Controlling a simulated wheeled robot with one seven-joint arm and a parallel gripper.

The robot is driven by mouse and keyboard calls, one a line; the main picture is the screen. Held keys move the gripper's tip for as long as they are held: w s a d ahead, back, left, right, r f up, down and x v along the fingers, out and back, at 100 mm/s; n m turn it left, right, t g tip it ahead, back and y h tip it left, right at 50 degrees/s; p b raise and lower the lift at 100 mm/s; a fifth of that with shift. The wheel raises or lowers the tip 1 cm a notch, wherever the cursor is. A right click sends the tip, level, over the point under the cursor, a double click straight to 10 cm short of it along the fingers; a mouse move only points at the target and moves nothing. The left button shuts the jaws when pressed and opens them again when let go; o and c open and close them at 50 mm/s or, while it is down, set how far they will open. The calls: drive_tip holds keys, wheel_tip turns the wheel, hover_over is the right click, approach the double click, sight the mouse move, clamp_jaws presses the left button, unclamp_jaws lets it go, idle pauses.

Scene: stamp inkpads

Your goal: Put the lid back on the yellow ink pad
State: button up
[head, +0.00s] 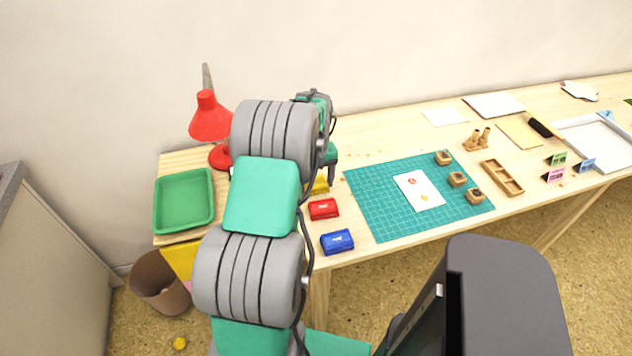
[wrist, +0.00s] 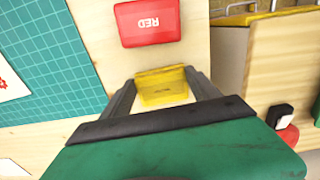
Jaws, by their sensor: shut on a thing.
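My gripper (wrist: 163,90) is shut on a yellow piece (wrist: 165,94) with faint dark lettering, which looks like the yellow ink pad's lid. A yellow band shows along its far edge in the wrist view. Whether the pad lies directly under it, and whether the two touch, I cannot tell. In the head view, yellow (head: 320,186) shows just behind the red pad, partly hidden by my arm. My gripper's fingers are mostly hidden there. The closed red ink pad (wrist: 148,22) is close by; it also shows in the head view (head: 323,209).
A closed blue ink pad (head: 337,242) sits near the front edge. A green cutting mat (head: 365,205) with a card and wooden stamps lies right. A green tray (head: 183,202) and red lamp (head: 211,120) stand left. A bin (head: 160,285) is on the floor.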

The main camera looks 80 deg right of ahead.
drive_tip(key=o, duration=1.4)
drive_tip(key=shift+o, duration=0.4)
drive_tip(key=shift+r+p, duration=2.2)
drive_tip(key=shift+r, duration=1.35)
clamp_jaws()
